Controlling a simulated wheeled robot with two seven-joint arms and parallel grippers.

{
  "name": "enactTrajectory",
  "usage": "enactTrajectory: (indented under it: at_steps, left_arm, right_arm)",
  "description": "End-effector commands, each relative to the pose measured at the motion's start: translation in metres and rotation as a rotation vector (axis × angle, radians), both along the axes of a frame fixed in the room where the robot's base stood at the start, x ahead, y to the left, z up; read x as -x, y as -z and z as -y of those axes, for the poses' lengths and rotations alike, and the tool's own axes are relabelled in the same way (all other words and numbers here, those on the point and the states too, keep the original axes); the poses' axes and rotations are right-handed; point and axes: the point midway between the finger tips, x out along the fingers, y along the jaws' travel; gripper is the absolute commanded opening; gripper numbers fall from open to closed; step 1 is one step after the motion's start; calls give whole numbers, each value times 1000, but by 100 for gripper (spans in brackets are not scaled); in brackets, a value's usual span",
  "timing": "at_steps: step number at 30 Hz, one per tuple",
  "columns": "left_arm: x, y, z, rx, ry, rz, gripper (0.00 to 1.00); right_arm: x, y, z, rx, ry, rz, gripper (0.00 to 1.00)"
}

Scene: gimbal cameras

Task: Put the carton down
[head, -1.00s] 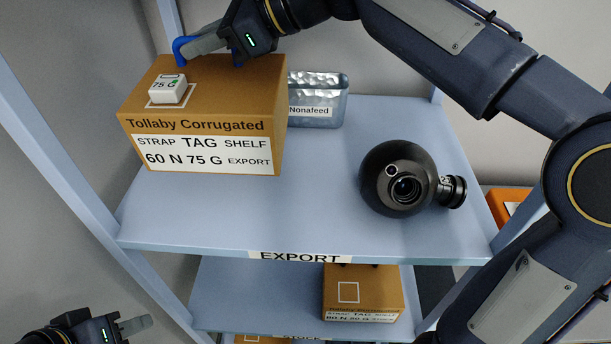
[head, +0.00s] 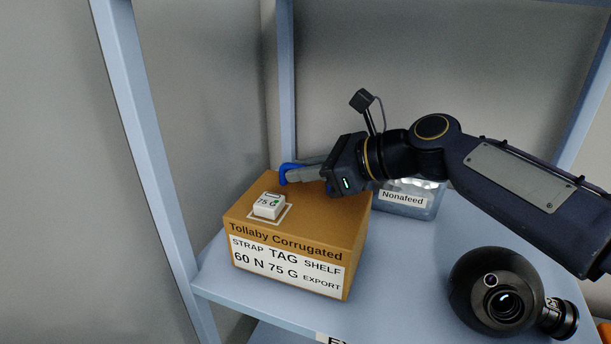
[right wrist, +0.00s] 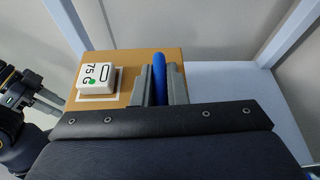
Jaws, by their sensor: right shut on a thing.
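The brown carton (head: 297,230), marked "Tollaby Corrugated", is upright at the left of the upper shelf (head: 410,270). It seems to rest on the shelf; I cannot tell whether there is a gap under it. A blue strap handle (head: 285,174) crosses its top. My right gripper (head: 300,174) is shut on this handle. In the right wrist view, the handle (right wrist: 160,78) is between the grey fingers (right wrist: 160,88). A white tag, "75 G" (head: 268,206), sits on the carton top.
A metal bin labelled "Nonafeed" (head: 405,200) stands behind the carton to the right. A shelf post (head: 150,170) rises left of the carton. Bare shelf lies between carton and camera.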

Motion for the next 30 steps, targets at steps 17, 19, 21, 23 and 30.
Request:
enactTrajectory:
  at_steps: [17, 19, 21, 23, 30]
  left_arm:
    - [0, 2, 0, 0, 0, 0, 36]
    - [0, 2, 0, 0, 0, 0, 36]
    - [0, 2, 0, 0, 0, 0, 36]
    - [0, 2, 0, 0, 0, 0, 36]
    - [0, 2, 0, 0, 0, 0, 36]
  right_arm:
    - [0, 9, 0, -1, 0, 2, 27]
    - [0, 9, 0, -1, 0, 2, 34]
    - [0, 9, 0, -1, 0, 2, 34]
    - [0, 9, 0, -1, 1, 1, 34]
    - [1, 5, 4, -1, 3, 3, 34]
